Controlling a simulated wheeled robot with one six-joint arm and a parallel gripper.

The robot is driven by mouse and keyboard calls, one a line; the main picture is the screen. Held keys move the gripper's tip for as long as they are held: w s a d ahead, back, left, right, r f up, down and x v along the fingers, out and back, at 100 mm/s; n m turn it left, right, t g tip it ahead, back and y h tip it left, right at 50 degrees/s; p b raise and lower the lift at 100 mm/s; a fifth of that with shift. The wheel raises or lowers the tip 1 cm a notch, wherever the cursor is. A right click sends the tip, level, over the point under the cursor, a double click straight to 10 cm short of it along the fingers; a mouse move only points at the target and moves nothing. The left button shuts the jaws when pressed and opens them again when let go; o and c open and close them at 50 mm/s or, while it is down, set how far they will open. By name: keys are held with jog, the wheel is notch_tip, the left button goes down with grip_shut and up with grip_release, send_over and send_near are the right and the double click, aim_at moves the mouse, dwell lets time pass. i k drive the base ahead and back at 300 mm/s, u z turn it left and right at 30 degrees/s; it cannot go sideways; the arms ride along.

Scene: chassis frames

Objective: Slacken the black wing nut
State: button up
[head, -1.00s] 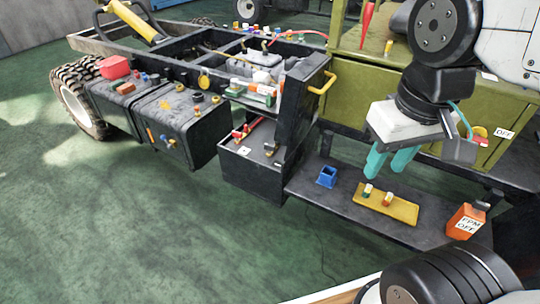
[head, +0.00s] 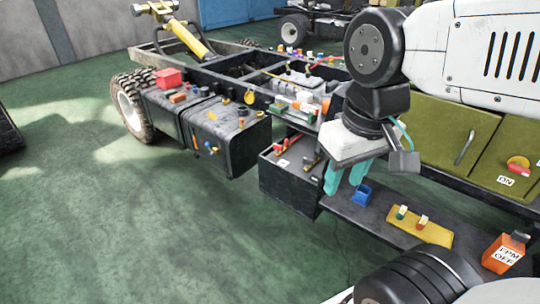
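I cannot pick out the black wing nut for certain. The open-topped black box (head: 285,185) at the middle of the chassis holds a red clamp-like part (head: 291,141) and a dark one (head: 312,159), too small to tell their fittings. My gripper (head: 346,182) points down with two teal fingers apart and nothing between them. In the picture it is just right of the black box, by the blue cup (head: 361,196). Its height above the shelf is hard to tell.
The dark shelf (head: 370,222) bears a yellow tray (head: 405,226) with small fittings and an orange box marked "FPM OFF" (head: 505,254). A black tank (head: 230,140) stands left of the box. The green floor (head: 190,240) in front is clear.

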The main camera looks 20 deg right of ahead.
aim_at(308, 162)
jog(key=u, duration=0.3)
jog(key=i, duration=0.95)
jog(key=z, duration=0.2)
